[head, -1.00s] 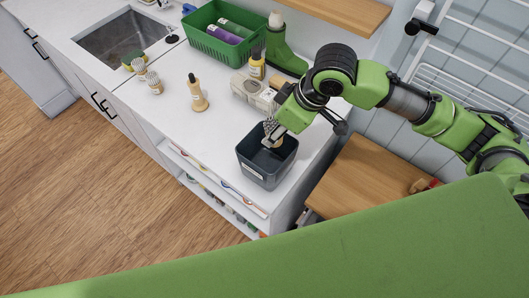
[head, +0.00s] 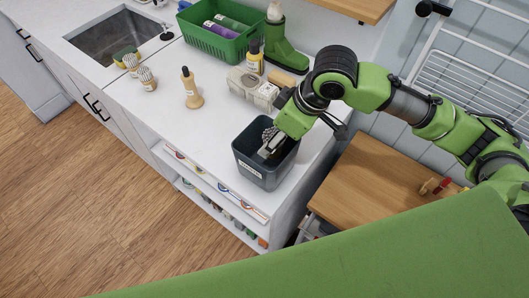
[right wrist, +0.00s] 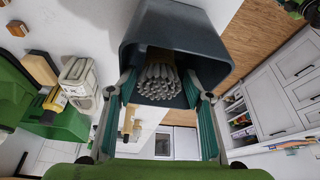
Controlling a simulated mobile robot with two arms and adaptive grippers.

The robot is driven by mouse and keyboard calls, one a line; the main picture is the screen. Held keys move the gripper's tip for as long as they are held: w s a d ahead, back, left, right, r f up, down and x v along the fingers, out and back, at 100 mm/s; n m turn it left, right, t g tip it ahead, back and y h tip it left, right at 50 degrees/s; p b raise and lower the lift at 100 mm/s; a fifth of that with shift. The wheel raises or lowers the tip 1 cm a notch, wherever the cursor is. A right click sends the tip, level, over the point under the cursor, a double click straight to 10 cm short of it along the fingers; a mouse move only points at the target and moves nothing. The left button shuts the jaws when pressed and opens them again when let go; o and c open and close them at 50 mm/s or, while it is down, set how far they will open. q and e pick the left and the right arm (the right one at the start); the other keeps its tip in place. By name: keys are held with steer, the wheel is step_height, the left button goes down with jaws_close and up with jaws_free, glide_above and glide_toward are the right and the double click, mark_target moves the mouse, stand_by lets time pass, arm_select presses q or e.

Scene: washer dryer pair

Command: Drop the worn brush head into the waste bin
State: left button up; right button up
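The worn brush head (right wrist: 158,82), with grey bristles and a wooden base, is between the fingers of my right gripper (right wrist: 159,78). In the head view the brush head (head: 268,134) shows inside the mouth of the dark grey waste bin (head: 256,170), partly hidden by my right gripper (head: 270,145). The bin has a white label and stands on the counter's near right end; its wall (right wrist: 168,30) also shows in the right wrist view. My left gripper is not in view.
Two other brushes (head: 146,78) and a sponge (head: 126,53) lie by the sink (head: 112,35). Open counter lies left of the bin.

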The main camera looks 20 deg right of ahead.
steer(key=shift+r, duration=0.1)
steer(key=shift+d+r, duration=0.15)
steer(key=shift+r, duration=0.05)
steer(key=v, duration=1.1)
steer(key=shift+s+r, duration=0.2)
steer(key=shift+s, duration=0.05)
